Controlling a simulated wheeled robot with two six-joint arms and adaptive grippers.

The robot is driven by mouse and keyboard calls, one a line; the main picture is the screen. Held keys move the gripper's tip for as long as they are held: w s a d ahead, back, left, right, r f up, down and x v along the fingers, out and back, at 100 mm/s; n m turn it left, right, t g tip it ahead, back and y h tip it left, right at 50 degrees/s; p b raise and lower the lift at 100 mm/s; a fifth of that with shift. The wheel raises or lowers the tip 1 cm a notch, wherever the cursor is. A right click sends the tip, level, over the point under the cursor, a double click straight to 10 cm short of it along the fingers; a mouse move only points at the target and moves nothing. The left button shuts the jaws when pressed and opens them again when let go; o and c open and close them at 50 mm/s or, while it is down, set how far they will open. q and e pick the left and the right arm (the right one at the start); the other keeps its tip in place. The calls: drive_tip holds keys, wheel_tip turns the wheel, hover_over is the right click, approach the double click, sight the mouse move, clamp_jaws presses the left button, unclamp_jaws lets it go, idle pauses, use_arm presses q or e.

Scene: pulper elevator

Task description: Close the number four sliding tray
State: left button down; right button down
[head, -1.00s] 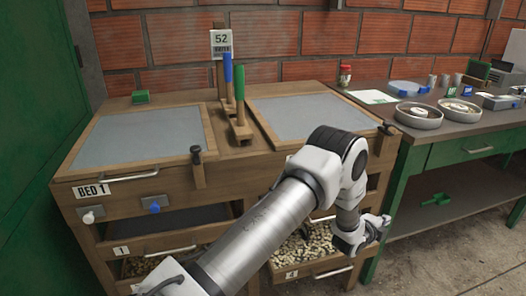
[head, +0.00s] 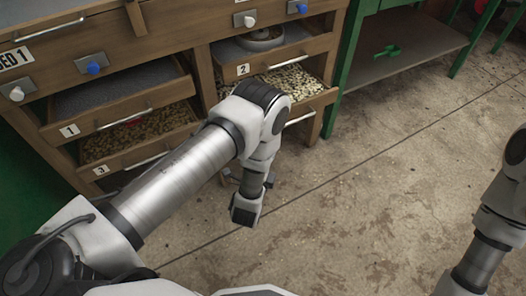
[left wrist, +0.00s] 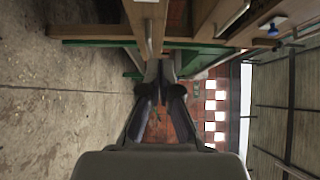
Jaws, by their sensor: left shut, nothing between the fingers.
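The number four tray is the lower right tray of the wooden cabinet, with pale beans (head: 302,82) showing in it, so it stands pulled out. Its light bar handle (head: 300,118) is on the front; its number label is hidden behind my left arm. My left gripper (left wrist: 160,72) is shut and empty, its dark fingertips together in the left wrist view. There, a wooden front with a bar handle (left wrist: 149,42) lies just above the fingertips; I cannot tell whether they touch. In the head view, the fingers are mostly hidden behind my wrist, in front of the cabinet. My right gripper is out of view.
Tray one (head: 108,128) and tray three (head: 140,153) at left are also partly out. Tray two (head: 275,62) is above tray four and holds a round dish (head: 261,40). A green table leg (head: 342,75) stands right of the cabinet. The concrete floor in front is clear.

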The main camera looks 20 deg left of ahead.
use_arm(q)
drive_tip(key=w+a+b, duration=0.3)
drive_tip(key=w+a, duration=0.1)
drive_tip(key=w, duration=0.5)
drive_tip(key=shift+w, duration=0.1)
